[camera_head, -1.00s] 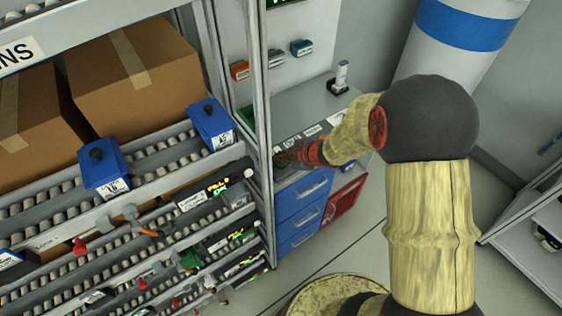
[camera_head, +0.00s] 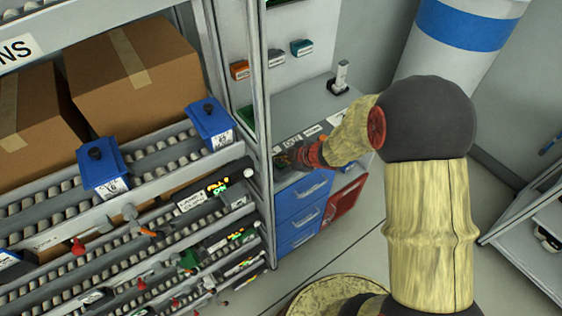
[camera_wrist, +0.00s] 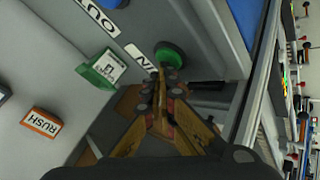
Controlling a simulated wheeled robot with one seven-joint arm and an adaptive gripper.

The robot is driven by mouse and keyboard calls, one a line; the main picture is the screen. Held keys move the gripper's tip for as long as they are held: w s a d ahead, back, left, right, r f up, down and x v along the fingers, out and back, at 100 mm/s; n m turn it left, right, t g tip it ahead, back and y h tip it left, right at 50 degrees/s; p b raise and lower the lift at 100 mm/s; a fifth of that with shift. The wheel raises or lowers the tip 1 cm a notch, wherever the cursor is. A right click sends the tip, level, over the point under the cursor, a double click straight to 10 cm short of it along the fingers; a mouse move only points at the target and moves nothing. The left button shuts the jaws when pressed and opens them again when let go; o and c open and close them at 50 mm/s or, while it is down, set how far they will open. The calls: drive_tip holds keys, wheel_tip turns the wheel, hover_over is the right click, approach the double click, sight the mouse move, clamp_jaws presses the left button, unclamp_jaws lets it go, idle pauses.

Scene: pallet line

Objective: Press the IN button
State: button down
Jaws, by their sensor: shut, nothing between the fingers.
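The IN label (camera_wrist: 141,57) is a white plate with dark letters on a grey surface in the wrist view. A round green button (camera_wrist: 171,50) sits right beside it. My gripper (camera_wrist: 167,76) is shut and empty, with its fingertips at the button's lower edge in the picture. I cannot tell whether they touch it. In the head view my gripper (camera_head: 284,158) is over the front of the grey bench (camera_head: 310,110), beside the shelf post, and the button is hidden there.
The OUT label (camera_wrist: 97,16) lies beyond the IN label. A green holder (camera_wrist: 103,69) and an orange RUSH holder (camera_wrist: 42,122) are on the wall panel. The roller shelf (camera_head: 150,170) with boxes and blue bins stands close left of my gripper. Blue drawers (camera_head: 300,195) are below.

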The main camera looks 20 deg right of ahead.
sight(280, 164)
drive_tip(key=shift+r, duration=0.1)
drive_tip(key=shift+r+p, duration=0.75)
drive_tip(key=shift+p, duration=0.2)
drive_tip(key=shift+r, duration=0.15)
wheel_tip(280, 164, up, 5)
drive_tip(key=p, duration=0.5)
idle(0.4)
